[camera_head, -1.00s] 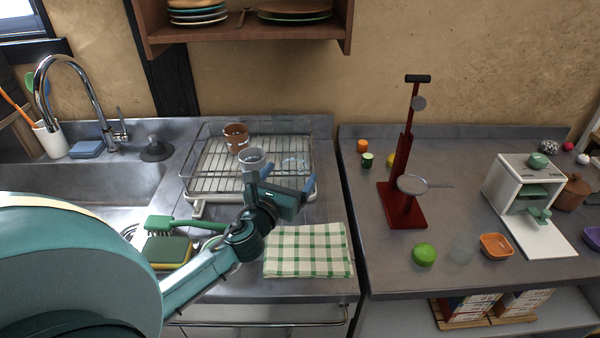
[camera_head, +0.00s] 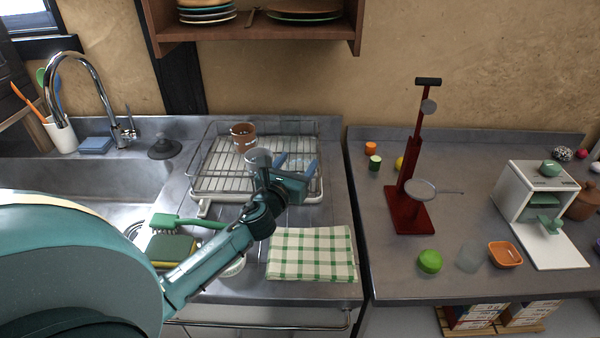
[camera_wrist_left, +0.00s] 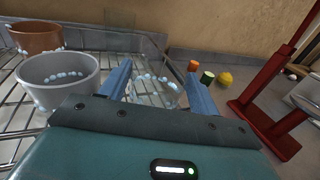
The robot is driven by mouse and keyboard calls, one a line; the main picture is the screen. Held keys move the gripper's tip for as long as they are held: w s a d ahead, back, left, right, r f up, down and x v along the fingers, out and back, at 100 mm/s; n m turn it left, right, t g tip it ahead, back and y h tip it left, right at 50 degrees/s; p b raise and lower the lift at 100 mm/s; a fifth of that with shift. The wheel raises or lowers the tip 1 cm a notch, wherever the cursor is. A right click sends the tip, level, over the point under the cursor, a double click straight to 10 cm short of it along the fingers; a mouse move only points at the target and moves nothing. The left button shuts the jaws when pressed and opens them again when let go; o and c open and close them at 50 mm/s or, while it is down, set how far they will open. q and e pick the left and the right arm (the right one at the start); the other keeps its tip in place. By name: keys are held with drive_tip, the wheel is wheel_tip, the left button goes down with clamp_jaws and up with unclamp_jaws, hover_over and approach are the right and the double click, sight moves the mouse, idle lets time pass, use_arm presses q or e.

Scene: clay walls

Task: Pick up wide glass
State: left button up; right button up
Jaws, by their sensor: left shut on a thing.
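A clear wide glass (camera_wrist_left: 150,82), dotted with water drops, stands at the dish rack (camera_head: 205,175). It is faint in the head view (camera_head: 297,163). My left gripper (camera_head: 296,168) has its blue fingers on either side of this glass and is shut on it. In the left wrist view the left gripper (camera_wrist_left: 158,88) shows the drops between its fingers. The glass's lower part is hidden behind the gripper body. My right gripper is not in view.
A grey cup (camera_wrist_left: 58,78) stands close left of the gripper, with a brown pot (camera_wrist_left: 36,36) behind it. A checkered cloth (camera_head: 312,254) lies in front. Across the gap, the right counter holds a red stand (camera_head: 408,205) and another clear glass (camera_head: 469,257).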

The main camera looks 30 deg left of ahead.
use_arm(q)
drive_tip(key=c, duration=0.5)
drive_tip(key=shift+r, duration=0.1)
